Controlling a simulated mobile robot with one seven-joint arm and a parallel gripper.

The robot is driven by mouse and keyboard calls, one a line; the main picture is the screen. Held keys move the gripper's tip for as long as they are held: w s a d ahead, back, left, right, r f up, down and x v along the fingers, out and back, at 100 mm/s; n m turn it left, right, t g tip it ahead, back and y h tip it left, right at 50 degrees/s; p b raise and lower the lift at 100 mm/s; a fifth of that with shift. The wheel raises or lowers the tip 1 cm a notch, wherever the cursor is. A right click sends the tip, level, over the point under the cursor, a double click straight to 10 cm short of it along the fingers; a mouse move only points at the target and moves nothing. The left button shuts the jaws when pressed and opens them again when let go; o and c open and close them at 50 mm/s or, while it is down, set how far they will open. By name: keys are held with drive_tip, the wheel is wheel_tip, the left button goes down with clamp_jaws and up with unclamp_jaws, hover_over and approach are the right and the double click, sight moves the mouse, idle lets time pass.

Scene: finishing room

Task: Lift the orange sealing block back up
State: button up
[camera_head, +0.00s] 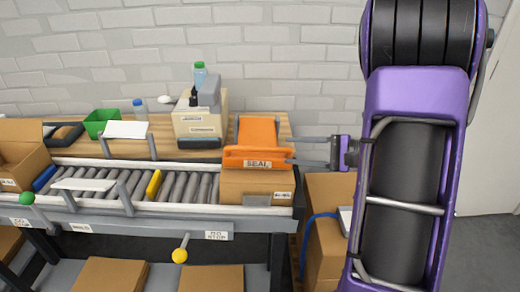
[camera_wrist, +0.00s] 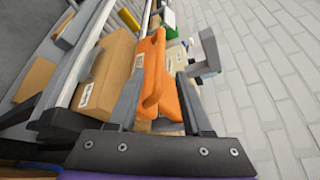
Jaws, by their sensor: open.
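The orange sealing block (camera_head: 257,137) with a "SEAL" label sits low on top of a cardboard box (camera_head: 257,185) at the right end of the roller conveyor. In the wrist view the orange block (camera_wrist: 154,62) lies ahead, between and beyond my fingers, with its raised handle-like edge toward me. My gripper (camera_head: 292,152) comes in from the right, its fingers pointing left at the block's right side. In the wrist view my gripper (camera_wrist: 165,98) has its fingers spread apart. I cannot tell whether either finger touches the block.
The roller conveyor (camera_head: 195,187) carries a yellow piece (camera_head: 154,184). An open carton (camera_head: 22,160) stands at the left. A dispenser box (camera_head: 200,118), a green bin (camera_head: 100,122) and bottles stand on the wooden shelf behind. Another cardboard box (camera_head: 328,240) stands below my gripper.

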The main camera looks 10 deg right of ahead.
sight(266, 150)
drive_tip(key=x, duration=0.9)
drive_tip(key=shift+w+a+f, duration=0.15)
drive_tip(key=shift+a, duration=0.15)
drive_tip(key=shift+c, duration=0.3)
clamp_jaws()
idle(0.6)
